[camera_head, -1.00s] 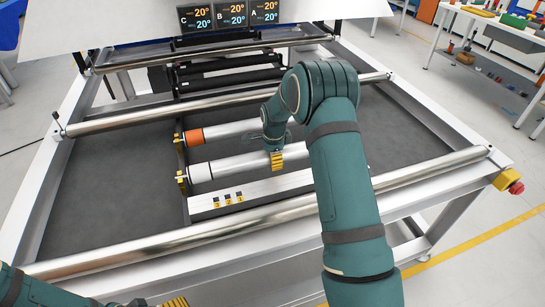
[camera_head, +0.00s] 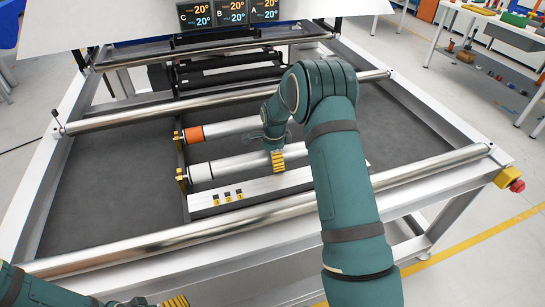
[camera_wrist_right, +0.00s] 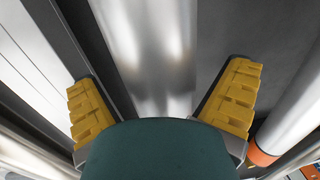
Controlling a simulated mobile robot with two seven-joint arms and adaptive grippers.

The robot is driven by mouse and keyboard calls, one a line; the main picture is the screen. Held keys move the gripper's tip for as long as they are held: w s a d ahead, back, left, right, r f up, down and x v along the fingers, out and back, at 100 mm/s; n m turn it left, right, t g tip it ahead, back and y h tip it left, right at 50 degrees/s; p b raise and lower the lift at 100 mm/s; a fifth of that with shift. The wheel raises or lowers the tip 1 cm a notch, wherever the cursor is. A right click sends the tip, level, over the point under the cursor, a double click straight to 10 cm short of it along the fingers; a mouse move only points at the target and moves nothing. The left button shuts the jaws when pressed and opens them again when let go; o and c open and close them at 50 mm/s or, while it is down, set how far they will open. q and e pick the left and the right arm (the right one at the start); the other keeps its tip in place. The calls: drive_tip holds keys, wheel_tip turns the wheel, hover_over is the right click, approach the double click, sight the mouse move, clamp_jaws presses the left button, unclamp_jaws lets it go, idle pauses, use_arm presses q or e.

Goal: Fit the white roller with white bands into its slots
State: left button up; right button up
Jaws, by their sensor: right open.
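The white roller with white bands (camera_head: 232,166) lies across the middle of the machine frame. Its left end is at a yellow slot bracket (camera_head: 182,178); I cannot tell whether it is fully seated. Its right end is hidden behind my right arm. My right gripper (camera_head: 277,160) is over the roller from above. In the right wrist view the roller (camera_wrist_right: 150,50) runs between the two yellow fingers of the open gripper (camera_wrist_right: 160,105), with gaps on both sides. My left gripper (camera_head: 175,301) only partly shows at the bottom edge.
A roller with orange bands (camera_head: 215,130) lies just behind, in its own bracket. A pale rail with numbered yellow-and-black marks (camera_head: 260,190) is in front. Long metal rollers (camera_head: 150,245) cross the frame. The dark bed at left (camera_head: 105,180) is clear.

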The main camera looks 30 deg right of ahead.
drive_tip(key=r, duration=0.8)
drive_tip(key=s+r, duration=0.1)
drive_tip(key=r, duration=0.3)
drive_tip(key=shift+s+a, duration=0.1)
drive_tip(key=shift+a, duration=0.05)
drive_tip(key=shift+f, duration=0.15)
